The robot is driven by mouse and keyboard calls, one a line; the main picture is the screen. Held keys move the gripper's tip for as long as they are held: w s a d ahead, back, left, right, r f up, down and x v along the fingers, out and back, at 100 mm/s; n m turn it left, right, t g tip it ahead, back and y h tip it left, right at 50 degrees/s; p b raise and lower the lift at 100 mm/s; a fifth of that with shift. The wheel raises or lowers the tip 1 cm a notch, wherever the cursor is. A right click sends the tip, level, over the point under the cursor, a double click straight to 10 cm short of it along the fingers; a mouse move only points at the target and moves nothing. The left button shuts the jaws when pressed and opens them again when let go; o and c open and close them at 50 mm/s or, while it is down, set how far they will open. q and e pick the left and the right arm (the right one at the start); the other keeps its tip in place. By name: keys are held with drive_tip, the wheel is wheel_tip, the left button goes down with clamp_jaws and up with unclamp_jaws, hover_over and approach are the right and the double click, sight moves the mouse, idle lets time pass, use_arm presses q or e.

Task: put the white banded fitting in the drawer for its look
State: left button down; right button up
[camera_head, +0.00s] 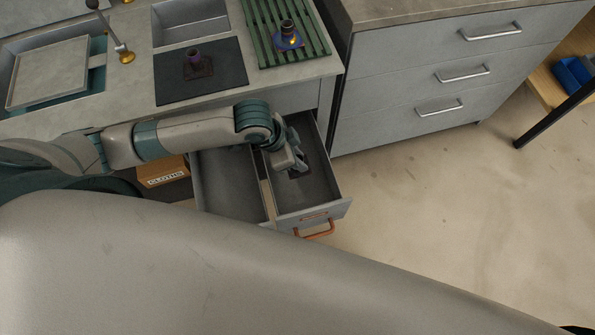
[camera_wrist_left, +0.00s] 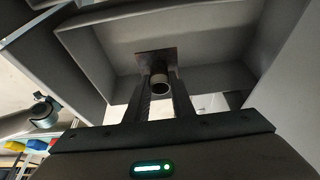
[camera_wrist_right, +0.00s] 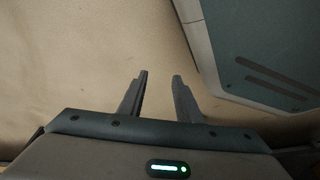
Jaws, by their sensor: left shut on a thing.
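My left gripper (camera_head: 296,168) reaches down inside the open right drawer (camera_head: 341,190), which has an orange handle (camera_head: 317,231). In the head view the fitting is mostly hidden by the gripper. My right gripper (camera_wrist_right: 160,77) is open and empty over the bare floor.
A second open drawer (camera_head: 215,190) is left of it. On the counter, a dark fitting (camera_head: 195,66) stands on a black mat (camera_head: 229,78) and a bluish one (camera_head: 288,39) on a green slatted rack (camera_head: 262,15). A cardboard box (camera_head: 163,174) is below. Floor at right is clear.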

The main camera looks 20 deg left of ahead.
use_arm(q)
wheel_tip(320, 180, down, 4)
drive_tip(key=shift+f, duration=0.6)
wheel_tip(320, 180, down, 3)
drive_tip(key=shift+r+b, duration=0.1)
drive_tip(key=shift+b, duration=0.2)
drive_tip(key=shift+f, duration=0.25)
use_arm(e)
drive_tip(key=shift+w+r, duration=0.35)
drive_tip(key=shift+r, duration=0.3)
use_arm(q)
drive_tip(key=shift+f, duration=0.15)
use_arm(e)
drive_tip(key=shift+s+f, duration=0.1)
drive_tip(key=shift+s, duration=0.05)
